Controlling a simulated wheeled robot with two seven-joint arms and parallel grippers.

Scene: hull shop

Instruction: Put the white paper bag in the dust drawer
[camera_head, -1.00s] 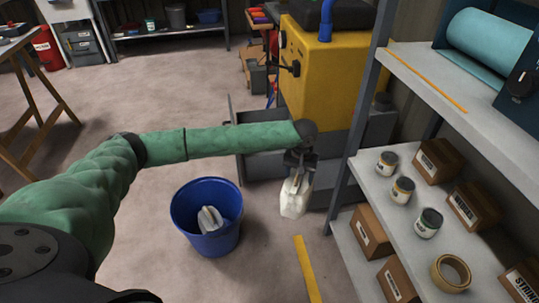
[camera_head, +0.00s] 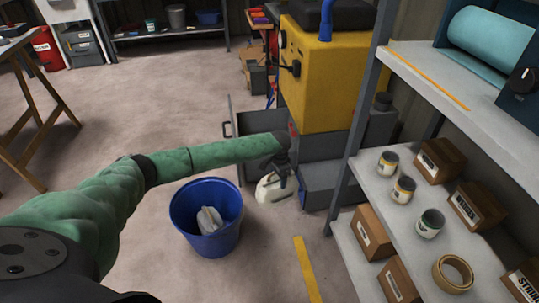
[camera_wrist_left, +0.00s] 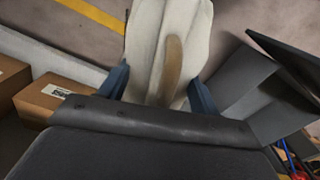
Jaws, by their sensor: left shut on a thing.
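The white paper bag (camera_head: 272,189) is held at the end of my left arm, tilted, low in front of the yellow machine. My left gripper (camera_head: 284,172) is shut on it. In the left wrist view the bag (camera_wrist_left: 150,45), with a brownish patch, sits between the blue fingers (camera_wrist_left: 160,90). The grey dust drawer (camera_head: 246,122) stands pulled out at the machine's base; my forearm hides much of it. The bag is on the near side of the drawer and appears outside it. My right gripper is not in view.
A blue bucket (camera_head: 180,212) holding a crumpled whitish thing (camera_head: 209,220) stands left of the bag. The yellow machine (camera_head: 325,75) rises behind. A shelf rack (camera_head: 370,195) with cans and boxes stands close on the right.

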